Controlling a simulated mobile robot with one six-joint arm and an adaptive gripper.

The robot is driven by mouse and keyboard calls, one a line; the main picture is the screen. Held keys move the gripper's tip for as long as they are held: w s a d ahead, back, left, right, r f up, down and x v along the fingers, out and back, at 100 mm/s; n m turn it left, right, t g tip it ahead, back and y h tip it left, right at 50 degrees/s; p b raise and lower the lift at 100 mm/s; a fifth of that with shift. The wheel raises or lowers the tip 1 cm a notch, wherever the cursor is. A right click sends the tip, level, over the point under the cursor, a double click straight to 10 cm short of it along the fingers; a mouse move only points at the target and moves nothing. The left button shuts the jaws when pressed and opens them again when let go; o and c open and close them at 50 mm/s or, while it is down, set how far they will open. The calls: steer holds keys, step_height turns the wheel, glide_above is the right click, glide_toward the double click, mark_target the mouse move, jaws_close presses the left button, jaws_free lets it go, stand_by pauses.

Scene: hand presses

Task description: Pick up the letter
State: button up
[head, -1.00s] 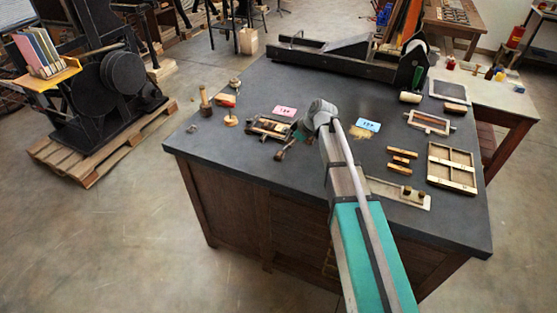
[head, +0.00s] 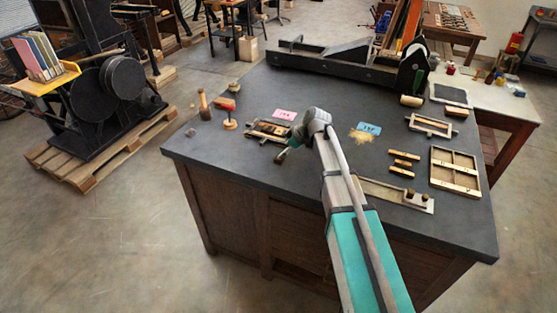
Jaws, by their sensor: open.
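My gripper (head: 287,149) is at the end of my arm, low over the dark table, just right of and in front of a small wooden frame tray (head: 262,132). It is open, and my wrist hides much of it. I cannot single out a letter for sure. A small grey block (head: 191,132) lies alone on the left of the table, well away from my gripper. A pink card (head: 284,115) and a blue card (head: 369,128) with dark marks lie behind and to the right of my gripper.
The dark table (head: 240,168) has clear room at its front left. A wooden mallet (head: 203,107) and a round-based stamp (head: 230,124) stand at left. Wooden strips (head: 404,163), a divided tray (head: 455,170) and a long press (head: 340,58) lie right and behind.

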steer(key=shift+d+b+x, duration=0.2)
steer(key=shift+b+x, duration=1)
steer(key=shift+x, duration=0.2)
steer(key=shift+b+x, duration=0.85)
steer(key=shift+x, duration=0.35)
steer(key=shift+w+d, duration=0.1)
steer(key=shift+w, duration=0.05)
steer(key=shift+c, duration=0.2)
steer(key=c, duration=0.9)
